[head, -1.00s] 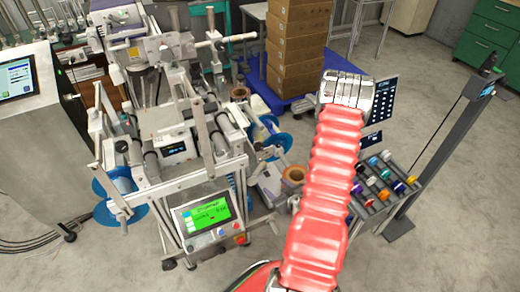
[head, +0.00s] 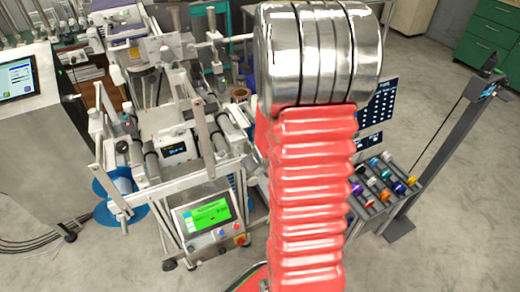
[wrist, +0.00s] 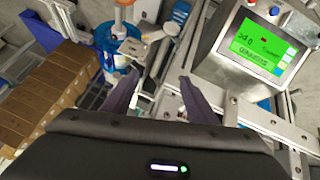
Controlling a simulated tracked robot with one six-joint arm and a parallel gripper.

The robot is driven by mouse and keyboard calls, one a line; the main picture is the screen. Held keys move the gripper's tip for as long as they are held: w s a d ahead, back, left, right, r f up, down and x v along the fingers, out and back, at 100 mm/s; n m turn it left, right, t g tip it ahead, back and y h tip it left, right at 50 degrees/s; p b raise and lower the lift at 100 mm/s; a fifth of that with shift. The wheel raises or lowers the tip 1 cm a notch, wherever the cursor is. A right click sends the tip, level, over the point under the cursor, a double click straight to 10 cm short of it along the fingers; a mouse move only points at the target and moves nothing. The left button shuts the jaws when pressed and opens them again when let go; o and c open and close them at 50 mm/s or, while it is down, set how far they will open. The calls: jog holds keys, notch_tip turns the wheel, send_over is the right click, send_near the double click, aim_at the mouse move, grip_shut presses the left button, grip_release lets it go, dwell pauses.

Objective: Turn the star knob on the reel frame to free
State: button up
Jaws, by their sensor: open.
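The reel frame (head: 200,176), a machine of pale metal beams and rollers, stands left of centre in the head view. Its rails (wrist: 262,121) also cross the right half of the wrist view.
A panel with a green screen (head: 208,214) is on the frame's front; it also shows in the wrist view (wrist: 262,48). Cardboard boxes (wrist: 48,78) are stacked at left there. A rack of coloured spools (head: 384,186) and a dark post (head: 445,135) stand at right.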

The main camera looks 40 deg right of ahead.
jog(key=a+r, duration=0.8)
jog(key=r, duration=0.2)
jog(key=s+a+r+y, duration=0.1)
jog(key=s+a+r, duration=0.6)
jog(key=a, duration=0.3)
jog(key=s+a+r+g+y, duration=0.1)
jog(key=s+a+r+y, duration=0.1)
jog(key=s+a+r, duration=0.4)
jog(key=s+a, duration=0.1)
jog(key=a, duration=0.3)
jog(key=shift+s+r+n, duration=0.3)
jog(key=shift+r, duration=0.05)
